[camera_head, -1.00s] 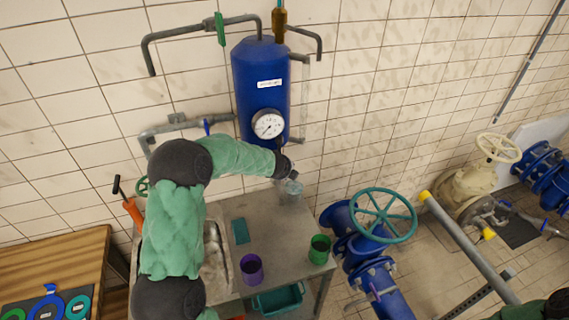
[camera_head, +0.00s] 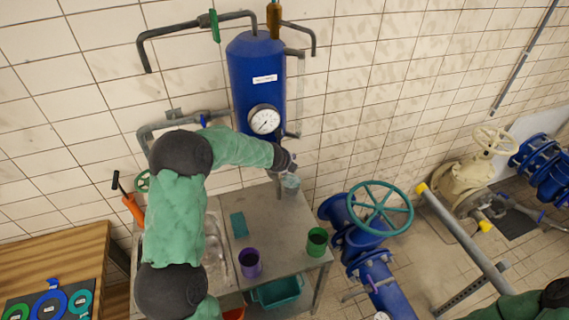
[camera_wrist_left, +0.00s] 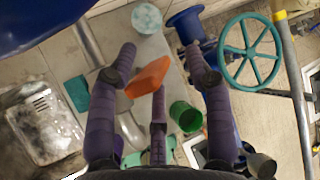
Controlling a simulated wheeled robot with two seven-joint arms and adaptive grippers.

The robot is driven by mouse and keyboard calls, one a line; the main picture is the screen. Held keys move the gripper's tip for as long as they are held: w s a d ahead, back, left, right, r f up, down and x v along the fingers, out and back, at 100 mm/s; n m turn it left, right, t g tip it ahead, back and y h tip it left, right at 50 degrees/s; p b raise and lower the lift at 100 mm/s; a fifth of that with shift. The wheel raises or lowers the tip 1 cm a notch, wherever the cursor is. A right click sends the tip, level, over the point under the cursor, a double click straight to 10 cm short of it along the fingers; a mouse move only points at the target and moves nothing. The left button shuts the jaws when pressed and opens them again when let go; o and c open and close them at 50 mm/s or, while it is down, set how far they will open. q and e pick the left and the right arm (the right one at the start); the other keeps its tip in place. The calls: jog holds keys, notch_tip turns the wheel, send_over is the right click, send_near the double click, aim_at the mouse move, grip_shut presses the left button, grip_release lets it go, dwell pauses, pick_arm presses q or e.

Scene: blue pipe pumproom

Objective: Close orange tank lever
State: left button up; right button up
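The blue tank (camera_head: 255,80) with a white gauge (camera_head: 264,120) is mounted on the tiled wall. An orange lever (camera_wrist_left: 148,77) shows in the left wrist view, between the spread fingers of my left gripper (camera_wrist_left: 158,60). The lever lies close to the left finger; I cannot tell if they touch. In the head view my left gripper (camera_head: 288,160) is just below and right of the tank, and the orange lever is hidden there. A darker orange-brown handle (camera_head: 274,15) sits on the upper pipe. My right gripper is out of view.
Pipes (camera_head: 180,125) run beside the tank. Below stands a metal table (camera_head: 262,215) with a sink, a purple cup (camera_head: 249,262), a green cup (camera_head: 317,241) and a pale round container (camera_head: 290,184). A teal handwheel (camera_head: 380,208) on blue piping stands to the right.

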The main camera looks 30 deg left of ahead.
pick_arm(q)
jog(key=shift+s+a+r, duration=0.1)
jog(key=shift+s+a, duration=0.1)
jog(key=s+d+r, duration=0.1)
jog(key=s+d, duration=0.1)
jog(key=s, duration=0.4)
jog(key=s+d+r, duration=0.1)
jog(key=s, duration=0.6)
jog(key=shift+d, duration=0.4)
